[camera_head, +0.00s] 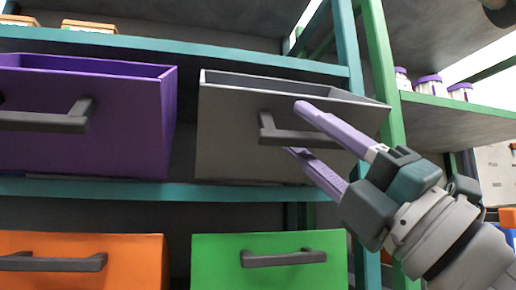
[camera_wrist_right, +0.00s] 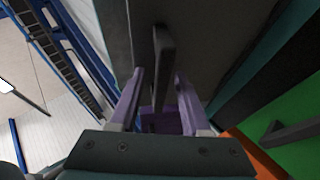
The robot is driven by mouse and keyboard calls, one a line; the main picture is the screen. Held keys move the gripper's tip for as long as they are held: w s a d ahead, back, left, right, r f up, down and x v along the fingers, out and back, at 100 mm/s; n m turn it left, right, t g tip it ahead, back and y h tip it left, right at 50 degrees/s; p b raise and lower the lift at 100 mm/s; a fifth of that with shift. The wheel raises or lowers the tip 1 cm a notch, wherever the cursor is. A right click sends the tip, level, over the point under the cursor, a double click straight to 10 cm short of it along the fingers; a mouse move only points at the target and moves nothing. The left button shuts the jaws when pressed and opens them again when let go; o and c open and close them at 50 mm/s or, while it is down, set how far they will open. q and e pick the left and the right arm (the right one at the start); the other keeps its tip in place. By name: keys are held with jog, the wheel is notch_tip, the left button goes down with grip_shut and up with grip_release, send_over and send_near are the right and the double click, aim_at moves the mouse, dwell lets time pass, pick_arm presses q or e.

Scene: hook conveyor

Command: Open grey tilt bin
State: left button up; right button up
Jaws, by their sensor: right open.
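The grey tilt bin (camera_head: 235,135) sits on the upper teal shelf, right of the purple bin. Its top rim shows and its front leans slightly outward. Its dark bar handle (camera_head: 305,138) runs across the front. My right gripper (camera_head: 292,128) is open, with one lilac finger above the handle and the other below it in the head view. In the right wrist view the handle (camera_wrist_right: 163,60) stands between the two open fingers (camera_wrist_right: 158,95). Whether a finger touches the handle I cannot tell. My left gripper is not in view.
A purple bin (camera_head: 130,130) with a dark handle is at left. An orange bin (camera_head: 130,250) and a green bin (camera_head: 215,265) are below. A green upright (camera_head: 383,75) stands right of the grey bin. White, purple-lidded jars (camera_head: 428,86) stand on the right shelf.

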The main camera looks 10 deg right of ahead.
jog(key=b+v, duration=0.3)
jog(key=v, duration=0.7)
